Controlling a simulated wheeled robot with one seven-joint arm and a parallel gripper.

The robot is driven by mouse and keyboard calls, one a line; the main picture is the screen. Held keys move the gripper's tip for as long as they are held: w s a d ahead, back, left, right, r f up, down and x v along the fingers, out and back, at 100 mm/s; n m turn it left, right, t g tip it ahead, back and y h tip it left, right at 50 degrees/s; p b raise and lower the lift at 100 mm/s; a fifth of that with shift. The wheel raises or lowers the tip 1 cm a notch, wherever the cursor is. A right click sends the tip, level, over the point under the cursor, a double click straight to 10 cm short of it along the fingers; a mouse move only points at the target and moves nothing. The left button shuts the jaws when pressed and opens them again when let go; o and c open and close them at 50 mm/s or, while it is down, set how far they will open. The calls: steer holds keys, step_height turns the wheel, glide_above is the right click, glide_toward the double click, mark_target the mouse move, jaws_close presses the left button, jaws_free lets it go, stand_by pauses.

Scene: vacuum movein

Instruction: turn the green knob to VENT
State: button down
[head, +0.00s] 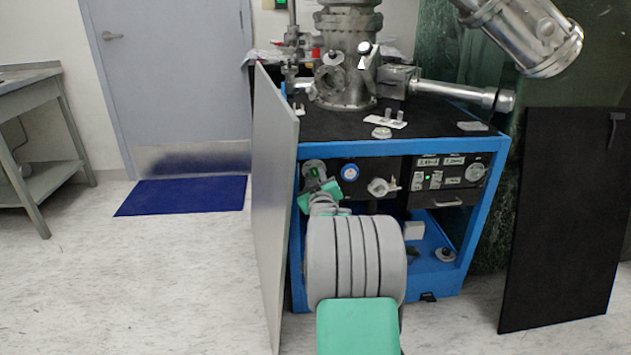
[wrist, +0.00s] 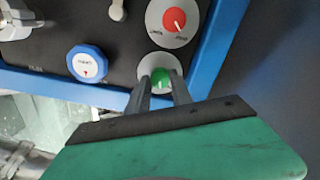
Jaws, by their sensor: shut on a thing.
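The green knob (wrist: 161,76) is on a round pale plate on the dark panel, in the wrist view. My gripper (wrist: 161,84) has its two dark fingers on either side of the knob and is shut on it. A light mark shows on the knob, but the fingers and gripper body hide part of the plate, and I cannot read a VENT label.
A red knob (wrist: 173,19) and a blue dial (wrist: 87,64) are close by. The blue frame (head: 485,200) edges the panel. An open grey door (head: 277,200) stands left of my arm. A black panel (head: 562,220) stands at the right.

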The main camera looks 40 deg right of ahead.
steer(key=m+b, duration=0.1)
steer(key=m, duration=0.5)
steer(key=m+b, duration=0.1)
steer(key=m, duration=0.4)
steer(key=shift+r+m, duration=0.1)
steer(key=shift+m, duration=0.2)
steer(key=shift+d, duration=0.1)
stand_by(0.3)
steer(key=c, duration=1.1)
jaws_free()
